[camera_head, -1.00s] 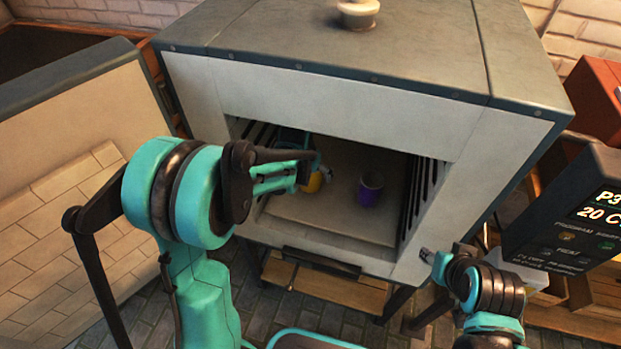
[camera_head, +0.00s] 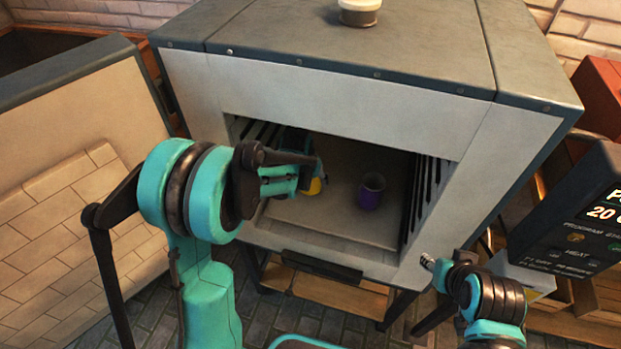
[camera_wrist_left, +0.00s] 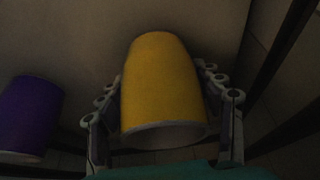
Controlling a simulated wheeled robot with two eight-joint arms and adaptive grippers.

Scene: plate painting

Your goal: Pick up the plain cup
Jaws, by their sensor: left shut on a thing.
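A yellow cup (camera_wrist_left: 160,85) with no visible pattern is between the fingers of my left gripper (camera_wrist_left: 165,112) in the left wrist view. The fingers touch it on both sides and are shut on it. In the head view my left gripper (camera_head: 310,180) reaches inside the kiln and hides most of the yellow cup (camera_head: 314,187). A purple cup (camera_head: 371,193) with a pale inside stands on the kiln floor to the right. It also shows at the left edge of the left wrist view (camera_wrist_left: 30,115). My right gripper (camera_head: 428,262) is outside the kiln, too small to read.
The kiln (camera_head: 340,90) has an open front and dark ridged side walls. Its door (camera_head: 75,150) stands open at the left. A control panel (camera_head: 590,225) is at the right. The kiln floor (camera_head: 330,225) is bare in front of the purple cup.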

